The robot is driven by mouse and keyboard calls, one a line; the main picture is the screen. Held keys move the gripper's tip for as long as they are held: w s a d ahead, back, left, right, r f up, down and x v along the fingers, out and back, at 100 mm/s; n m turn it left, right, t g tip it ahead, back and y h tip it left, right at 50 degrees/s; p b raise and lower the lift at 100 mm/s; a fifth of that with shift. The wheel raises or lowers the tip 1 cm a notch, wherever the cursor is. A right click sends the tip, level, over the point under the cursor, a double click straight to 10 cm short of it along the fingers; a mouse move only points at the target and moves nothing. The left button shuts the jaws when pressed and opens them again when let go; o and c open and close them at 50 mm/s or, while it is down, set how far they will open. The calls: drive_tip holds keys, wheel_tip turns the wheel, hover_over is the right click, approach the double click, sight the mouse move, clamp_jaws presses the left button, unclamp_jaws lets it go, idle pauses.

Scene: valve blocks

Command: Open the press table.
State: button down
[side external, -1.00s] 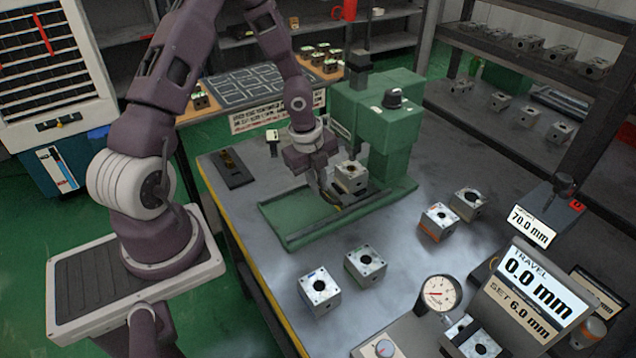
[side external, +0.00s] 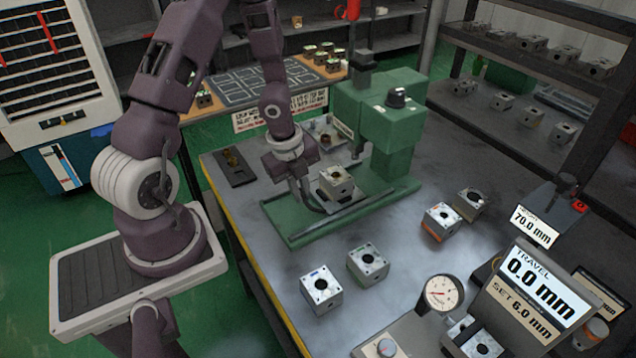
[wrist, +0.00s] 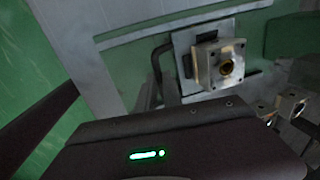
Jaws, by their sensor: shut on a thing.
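The green press (side external: 390,125) stands on the workbench with its long green base (side external: 290,232) reaching out to the left. The press table, a flat plate (side external: 350,200), sits on that base out from under the press head. A metal valve block (side external: 337,183) with a round hole stands on it. The plate (wrist: 183,38) and block (wrist: 218,65) also show in the wrist view, beside a dark bent handle (wrist: 155,62). My gripper (side external: 310,203) is down at the plate's left side, shut on the handle; its fingertips are mostly hidden.
Several loose valve blocks stand on the bench in front and to the right, two of them near the front edge (side external: 345,278). A dial gauge (side external: 442,293) and display boxes (side external: 535,290) fill the right front. A dark tray (side external: 235,167) lies left of the press.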

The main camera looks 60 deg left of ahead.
drive_tip(key=s, duration=0.5)
drive_tip(key=shift+s+d+f, duration=0.1)
drive_tip(key=shift+s, duration=0.55)
drive_tip(key=c, duration=1.5)
unclamp_jaws()
